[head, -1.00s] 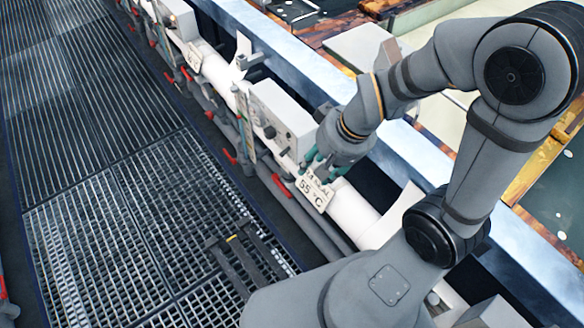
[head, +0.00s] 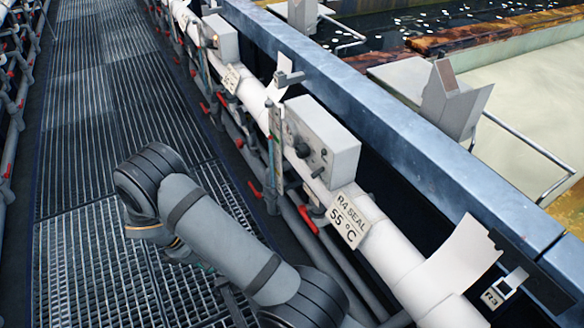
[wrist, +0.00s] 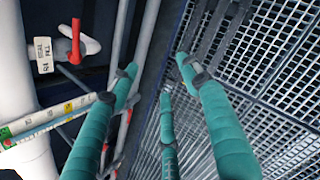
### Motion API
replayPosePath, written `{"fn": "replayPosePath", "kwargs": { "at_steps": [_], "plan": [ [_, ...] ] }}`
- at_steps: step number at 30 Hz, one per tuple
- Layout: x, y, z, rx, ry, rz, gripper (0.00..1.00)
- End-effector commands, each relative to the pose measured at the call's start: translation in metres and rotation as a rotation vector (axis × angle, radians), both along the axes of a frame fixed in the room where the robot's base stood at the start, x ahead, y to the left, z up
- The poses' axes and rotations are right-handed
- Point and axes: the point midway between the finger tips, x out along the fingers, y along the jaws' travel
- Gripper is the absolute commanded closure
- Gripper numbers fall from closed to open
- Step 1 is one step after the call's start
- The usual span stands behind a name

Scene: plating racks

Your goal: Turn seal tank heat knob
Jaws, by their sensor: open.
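The grey control box (head: 325,135) stands on the white pipe at the tank's side, above the sign "R4 SEAL 55 °C" (head: 348,218). A dark round knob (head: 302,149) and smaller controls show on its face. I cannot read which way the knob points. My gripper's green fingers show in the wrist view (wrist: 158,76), spread open with nothing between them. In the head view my arm mostly hides the gripper, which is low over the walkway, left of the box and apart from it. The knob does not show in the wrist view.
A red-handled valve (wrist: 76,42) with a tag reading "R4 SEAL FILL" is by the white pipe (wrist: 14,70). A sight gauge (head: 276,145) stands left of the box. The grated walkway (head: 95,100) is open. A blue tank rim (head: 400,140) runs behind.

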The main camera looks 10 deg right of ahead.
Motion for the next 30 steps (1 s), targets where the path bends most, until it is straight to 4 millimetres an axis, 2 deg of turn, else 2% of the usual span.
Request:
{"fn": "replayPosePath", "kwargs": {
  "at_steps": [1,3,5,6,8,9,12,15,18,23,30],
  "plan": [
    [0.029,-0.032,0.002,-0.118,-0.003,0.053,0.53],
    [0.068,-0.067,0.021,-0.292,-0.014,0.151,0.53],
    [0.099,-0.083,0.046,-0.447,-0.037,0.239,0.53],
    [0.119,-0.088,0.069,-0.550,-0.059,0.289,0.53],
    [0.142,-0.092,0.109,-0.695,-0.094,0.330,0.53],
    [0.152,-0.094,0.138,-0.779,-0.115,0.340,0.53],
    [0.151,-0.102,0.186,-0.955,-0.090,0.331,0.53],
    [0.130,-0.111,0.207,-1.046,0.008,0.288,0.53],
    [0.114,-0.116,0.211,-1.066,0.114,0.275,0.53],
    [0.116,-0.125,0.211,-1.074,0.174,0.305,0.53],
    [0.127,-0.166,0.212,-1.073,0.176,0.306,0.53]
  ]
}}
